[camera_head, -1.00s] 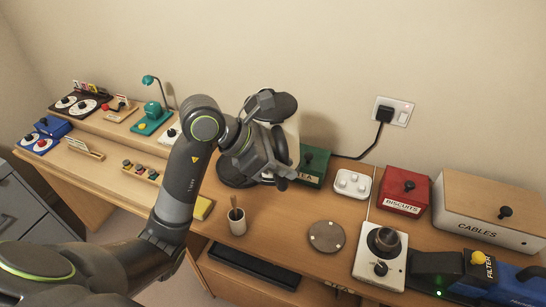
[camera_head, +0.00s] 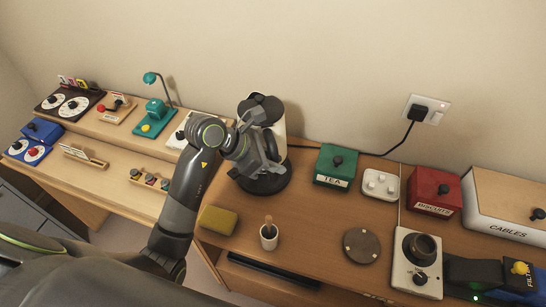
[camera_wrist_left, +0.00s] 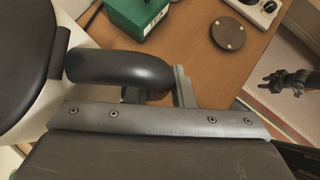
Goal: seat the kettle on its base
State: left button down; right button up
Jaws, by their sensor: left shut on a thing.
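The kettle has a white body (camera_head: 279,122) and a black lid (camera_head: 262,106). It stands upright above its round black base (camera_head: 266,184) on the desk. My left gripper (camera_head: 264,157) is in front of the kettle. In the left wrist view it is shut on the kettle's black handle (camera_wrist_left: 120,66), with the lid (camera_wrist_left: 22,50) at the left. My gripper and arm hide the kettle's lower edge, so I cannot tell whether it touches the base. A dark gripper, apparently my right one (camera_wrist_left: 287,80), shows small at the right of the left wrist view.
A green TEA box (camera_head: 335,166) stands right of the base, with a white knobbed block (camera_head: 380,185) beside it. A black cord runs from the wall socket (camera_head: 426,110) behind the TEA box.

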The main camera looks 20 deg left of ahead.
pick_arm(q)
jog(key=shift+w+f+b, duration=0.1)
jog(key=shift+f+b, duration=1.4)
jog(key=shift+f, duration=0.85)
jog(key=shift+b, duration=0.35)
